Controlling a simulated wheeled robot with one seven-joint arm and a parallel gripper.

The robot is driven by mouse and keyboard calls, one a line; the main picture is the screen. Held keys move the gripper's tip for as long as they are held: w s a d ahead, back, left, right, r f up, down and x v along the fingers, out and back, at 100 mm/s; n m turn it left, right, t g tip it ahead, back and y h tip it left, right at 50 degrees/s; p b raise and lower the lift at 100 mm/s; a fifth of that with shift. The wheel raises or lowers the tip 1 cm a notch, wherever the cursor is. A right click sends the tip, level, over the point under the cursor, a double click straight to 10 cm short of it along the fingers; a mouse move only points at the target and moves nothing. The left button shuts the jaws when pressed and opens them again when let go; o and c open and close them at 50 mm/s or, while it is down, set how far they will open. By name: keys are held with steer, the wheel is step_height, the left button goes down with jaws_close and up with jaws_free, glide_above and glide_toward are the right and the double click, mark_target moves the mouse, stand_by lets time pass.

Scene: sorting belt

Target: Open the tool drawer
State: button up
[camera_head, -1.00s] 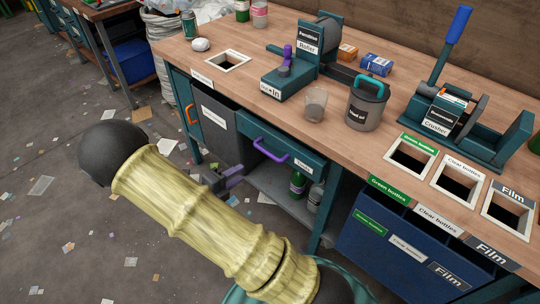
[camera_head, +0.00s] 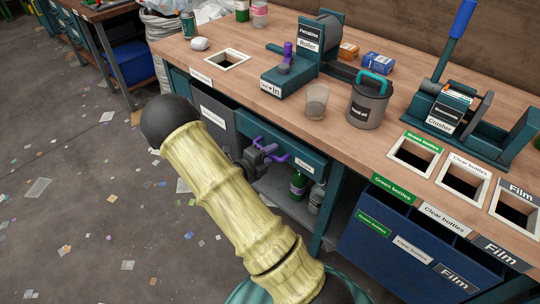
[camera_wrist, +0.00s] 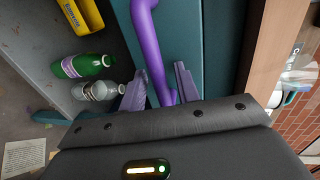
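The tool drawer (camera_head: 312,156) is under the bench top, and its teal front looks closed. Its purple bar handle (camera_head: 282,158) is partly covered by my gripper (camera_head: 264,150) in the head view. In the wrist view, the handle (camera_wrist: 152,50) runs down between the two purple fingers of my gripper (camera_wrist: 160,88). The fingers are apart, one on each side of the handle, with gaps visible. The drawer front (camera_wrist: 187,35) lies just behind the handle. The drawer's inside is hidden.
A shelf below the drawer holds a green bottle (camera_head: 298,183) and a clear bottle (camera_head: 316,197). A blue bin (camera_head: 375,255) stands to the right. A grey panel (camera_head: 215,112) is to the left. Litter covers the open floor at left.

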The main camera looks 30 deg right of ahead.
jaws_close()
